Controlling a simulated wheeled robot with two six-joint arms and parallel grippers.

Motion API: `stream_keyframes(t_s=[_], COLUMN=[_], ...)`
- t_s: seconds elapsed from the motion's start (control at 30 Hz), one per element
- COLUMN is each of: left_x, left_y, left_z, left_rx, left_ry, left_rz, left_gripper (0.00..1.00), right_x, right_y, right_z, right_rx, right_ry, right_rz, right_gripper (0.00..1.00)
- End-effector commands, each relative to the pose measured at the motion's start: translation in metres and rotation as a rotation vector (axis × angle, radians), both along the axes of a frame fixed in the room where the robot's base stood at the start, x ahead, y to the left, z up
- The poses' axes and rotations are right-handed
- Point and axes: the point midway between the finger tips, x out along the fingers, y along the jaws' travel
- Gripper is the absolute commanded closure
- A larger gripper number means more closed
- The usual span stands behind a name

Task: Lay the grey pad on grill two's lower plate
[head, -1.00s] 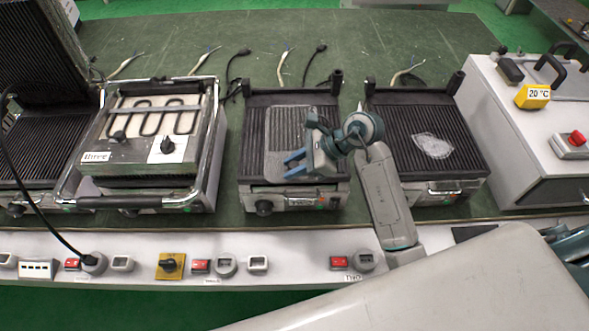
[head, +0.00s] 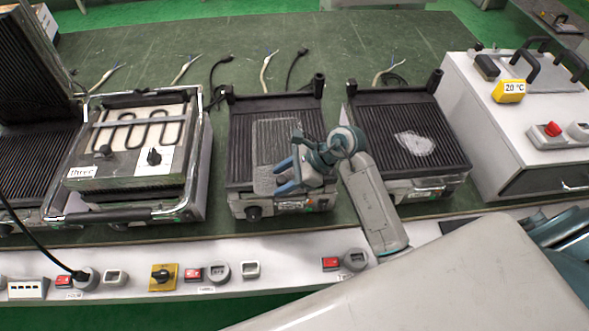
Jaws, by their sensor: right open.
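The grey pad (head: 274,142) is a thin rectangle lying on the ribbed lower plate (head: 241,150) of the middle grill, right of the grill labelled three. It sits right of the plate's centre line and its front end reaches near the plate's front edge. I read no number on this middle grill. My right gripper (head: 281,177) is over the pad's front right part, with its blue fingers apart. I cannot tell whether the fingers touch the pad. The wrist hides part of the plate's right side. My left gripper is not in view.
The grill labelled three (head: 135,150) shows its exposed heating coil. Another grill (head: 407,145) to the right has a whitish patch on its plate. A white cabinet (head: 510,120) stands at far right. Loose cables lie behind the grills; switches and sockets line the front ledge (head: 225,270).

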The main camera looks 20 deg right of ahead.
Motion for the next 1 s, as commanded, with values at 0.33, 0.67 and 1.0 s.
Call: stream_keyframes(t_s=[0.33,0.67,1.0], left_x=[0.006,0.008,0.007], left_y=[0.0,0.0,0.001], left_z=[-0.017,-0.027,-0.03], left_rx=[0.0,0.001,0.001], left_ry=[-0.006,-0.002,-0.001], left_rz=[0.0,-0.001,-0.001], left_gripper=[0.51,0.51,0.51], right_x=[-0.012,-0.024,-0.028], right_y=[-0.04,-0.071,-0.08], right_z=[0.035,0.067,0.078], right_rx=[-0.008,-0.005,-0.001], right_ry=[-0.005,-0.002,0.0], right_rz=[0.001,0.0,0.001], right_gripper=[0.52,0.52,0.52])
